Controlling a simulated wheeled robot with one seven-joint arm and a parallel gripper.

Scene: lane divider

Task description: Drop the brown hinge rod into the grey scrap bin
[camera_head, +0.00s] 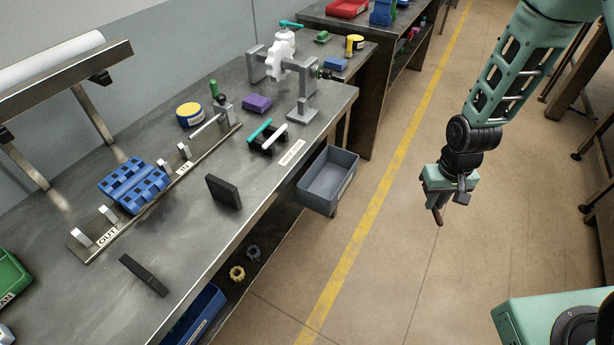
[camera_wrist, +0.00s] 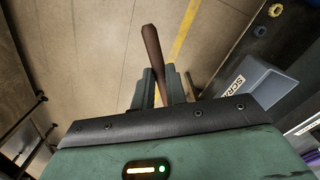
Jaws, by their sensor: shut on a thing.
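My gripper (camera_head: 448,190) hangs over the aisle floor, to the right of the workbench. It is shut on the brown hinge rod (camera_head: 438,216), whose lower end sticks out below the fingers. In the wrist view the brown rod (camera_wrist: 153,55) stands out between the two fingers. The grey scrap bin (camera_head: 328,180) is fixed at the bench's right edge, open at the top and seemingly empty. Its labelled side, the scrap bin (camera_wrist: 250,82), shows at the right of the wrist view. The gripper is clear of the bin, well to its right.
The workbench (camera_head: 190,255) carries a blue hinge block (camera_head: 134,184), dark plates, a clamp stand (camera_head: 305,112) and small parts. A lower shelf holds a blue bin (camera_head: 196,318) and small gear rings. The floor (camera_head: 385,250) between bin and gripper is clear.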

